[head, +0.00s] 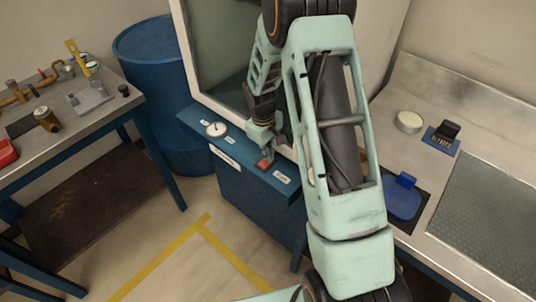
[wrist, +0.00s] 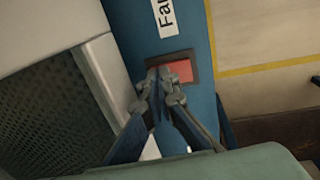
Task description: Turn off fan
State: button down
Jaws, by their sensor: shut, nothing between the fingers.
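A red rocker switch (wrist: 180,70) in a dark frame sits on the blue panel, beside a white label (wrist: 165,17) of which "Fa" can be read. In the head view the red switch (head: 265,164) is on the sloped blue panel top, partly behind my gripper (head: 272,147). In the wrist view my gripper (wrist: 160,73) is shut and empty, its fingertips over the left part of the switch. I cannot tell whether they touch it, or which way the rocker is tipped. No fan is seen.
A round white dial (head: 216,129) and several labels share the blue panel (head: 196,120). A blue barrel (head: 150,60) stands behind left. A workbench with tools (head: 90,100) is at left; a metal counter (head: 420,70) with small devices is at right.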

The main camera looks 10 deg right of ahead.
jog(key=shift+f, duration=0.15)
jog(key=shift+s+a, duration=0.1)
jog(key=shift+a, duration=0.05)
jog(key=shift+s+a+r, duration=0.2)
jog(key=shift+s+a, duration=0.15)
jog(key=shift+a, duration=0.1)
jog(key=shift+w+r+p, duration=0.1)
jog(key=shift+r+p, duration=0.35)
jog(key=shift+r, duration=0.1)
notch_tip(320, 180, up, 13)
jog(key=d+p, duration=0.1)
jog(key=shift+w+d, duration=0.15)
jog(key=shift+w, duration=0.25)
